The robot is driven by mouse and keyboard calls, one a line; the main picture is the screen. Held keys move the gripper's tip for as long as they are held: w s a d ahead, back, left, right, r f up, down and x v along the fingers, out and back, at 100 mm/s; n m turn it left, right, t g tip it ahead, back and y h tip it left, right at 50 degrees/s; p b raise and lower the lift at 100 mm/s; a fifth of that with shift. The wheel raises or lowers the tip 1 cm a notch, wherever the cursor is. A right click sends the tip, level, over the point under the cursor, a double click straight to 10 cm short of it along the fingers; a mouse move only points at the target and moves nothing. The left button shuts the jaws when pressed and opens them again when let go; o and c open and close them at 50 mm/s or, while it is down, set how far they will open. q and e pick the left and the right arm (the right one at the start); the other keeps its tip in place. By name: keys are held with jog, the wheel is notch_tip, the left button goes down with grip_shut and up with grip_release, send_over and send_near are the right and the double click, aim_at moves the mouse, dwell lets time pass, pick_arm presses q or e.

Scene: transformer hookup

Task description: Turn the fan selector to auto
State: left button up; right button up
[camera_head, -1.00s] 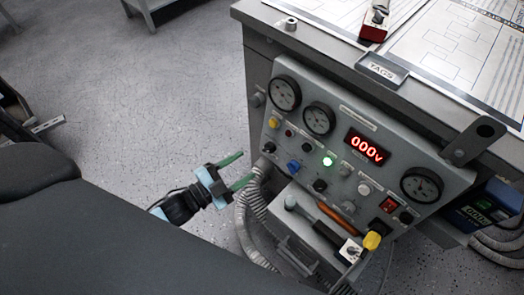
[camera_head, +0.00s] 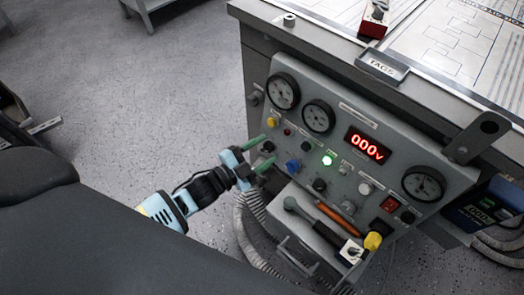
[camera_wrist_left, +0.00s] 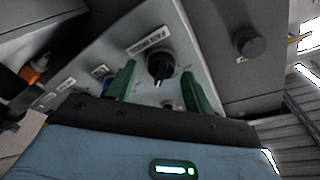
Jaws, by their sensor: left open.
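The fan selector is a black round knob (camera_wrist_left: 160,68) on the grey panel, under a small white label that seems to read "FAN MODE". In the head view the knob (camera_head: 268,146) sits at the panel's lower left. My left gripper (camera_head: 266,149) has its green fingers spread at that corner. In the left wrist view the fingers (camera_wrist_left: 159,75) stand on either side of the knob, with gaps to it. I cannot tell how deep they reach around it. My right gripper is in neither view.
The control panel (camera_head: 345,118) carries gauges, a red display and several other knobs, with a blue knob (camera_head: 293,166) close to the gripper. A tray with tools (camera_head: 310,232) hangs below. Grey hoses (camera_head: 243,225) run beneath.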

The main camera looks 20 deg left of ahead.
pick_arm(q)
jog(key=c, duration=1)
jog(key=shift+n, duration=0.3)
jog(key=n, duration=0.2)
jog(key=shift+n+t+y+p, duration=0.3)
jog(key=shift+n+t, duration=0.1)
jog(key=n+t+y, duration=0.1)
jog(key=n, duration=0.3)
jog(key=shift+n+p, duration=0.35)
jog(key=shift+n, duration=0.05)
jog(key=shift+n+y, duration=0.5)
jog(key=shift+n, duration=0.8)
